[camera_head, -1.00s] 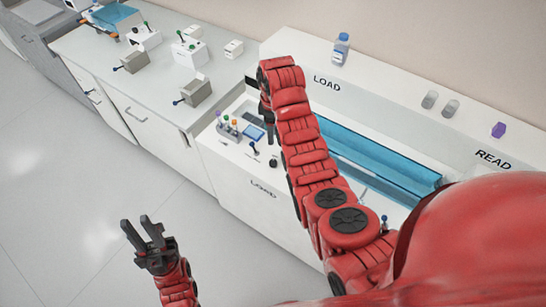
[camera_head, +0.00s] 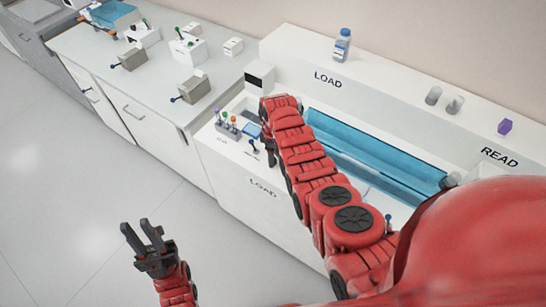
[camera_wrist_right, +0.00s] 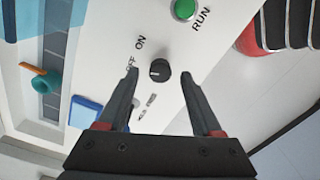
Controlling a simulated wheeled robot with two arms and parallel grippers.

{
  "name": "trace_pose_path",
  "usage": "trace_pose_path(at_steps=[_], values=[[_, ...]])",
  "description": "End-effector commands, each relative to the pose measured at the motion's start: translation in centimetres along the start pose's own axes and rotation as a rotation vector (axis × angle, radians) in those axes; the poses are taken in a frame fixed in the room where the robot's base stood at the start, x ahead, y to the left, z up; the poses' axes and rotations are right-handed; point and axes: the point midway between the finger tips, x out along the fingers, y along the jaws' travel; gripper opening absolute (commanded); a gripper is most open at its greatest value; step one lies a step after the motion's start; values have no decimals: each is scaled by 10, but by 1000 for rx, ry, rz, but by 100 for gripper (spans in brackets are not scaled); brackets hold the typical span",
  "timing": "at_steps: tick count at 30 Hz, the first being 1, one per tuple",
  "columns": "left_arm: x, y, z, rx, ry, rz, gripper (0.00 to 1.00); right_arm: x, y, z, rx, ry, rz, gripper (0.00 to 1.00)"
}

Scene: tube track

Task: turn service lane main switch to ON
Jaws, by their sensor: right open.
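A round black knob (camera_wrist_right: 160,71) sits on a white panel in the right wrist view. "ON" is printed above and left of it, and a second label, partly covered by a finger, is beside it. A pale mark shows on the knob; its exact setting is hard to read. My right gripper (camera_wrist_right: 159,73) is open, with one fingertip on each side of the knob and a visible gap to it. In the head view my right gripper (camera_head: 270,152) is over the LOAD panel and hides the knob. My left gripper (camera_head: 143,230) is open and empty above the floor.
A green RUN button (camera_wrist_right: 184,10) is near the knob. Small coloured-top levers (camera_head: 228,122) and a blue screen (camera_head: 252,130) stand left of my right gripper. A blue trough (camera_head: 375,155) lies behind my right arm. A bottle (camera_head: 342,46) stands on the back ledge.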

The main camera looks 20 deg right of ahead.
Motion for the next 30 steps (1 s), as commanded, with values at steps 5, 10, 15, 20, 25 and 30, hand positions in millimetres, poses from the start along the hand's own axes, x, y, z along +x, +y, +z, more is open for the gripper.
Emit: trace_pose_path(at_steps=[5, 10, 15, 20, 25, 30], values=[[-4, 0, 0, 0, 0, 0, 27, 12, 0, 0, 0, 0, -1, 66], [-4, 0, 1, 0, 0, 0, 27, 17, 0, 0, 0, 1, 3, 66], [-4, 0, 1, 0, 0, 0, 27, 18, 0, 0, 0, 1, 3, 66], [-4, 0, 1, 0, 0, 0, 27, 18, 0, 0, 0, 1, 2, 65], [-4, 0, 1, 0, 0, 0, 27, 18, 0, 0, 0, 1, 2, 34], [-4, 0, 1, 0, 0, 0, 27, 18, 0, 0, 0, 1, 2, 4]])
